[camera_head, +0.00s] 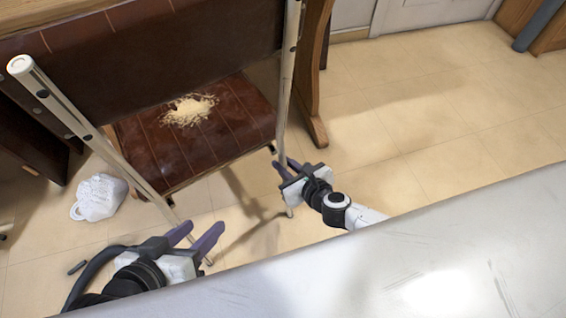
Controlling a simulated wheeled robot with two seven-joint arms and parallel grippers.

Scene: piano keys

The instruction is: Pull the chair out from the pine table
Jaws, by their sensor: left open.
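The chair (205,125) has a dark brown seat with pale stuffing showing through a tear, a dark backrest (180,45) and pale metal posts. It stands by a wooden table, whose brown leg (312,85) shows to the right of the chair. My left gripper (206,229) is open at the lower part of the chair's left post; the post passes by its fingers. My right gripper (286,165) is at the chair's right post. Whether its fingers are closed on that post cannot be told.
A white bag (100,197) lies on the floor left of the chair. The tiled floor (430,110) to the right is clear. A grey pipe (541,24) and a pale door (430,10) are at the back.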

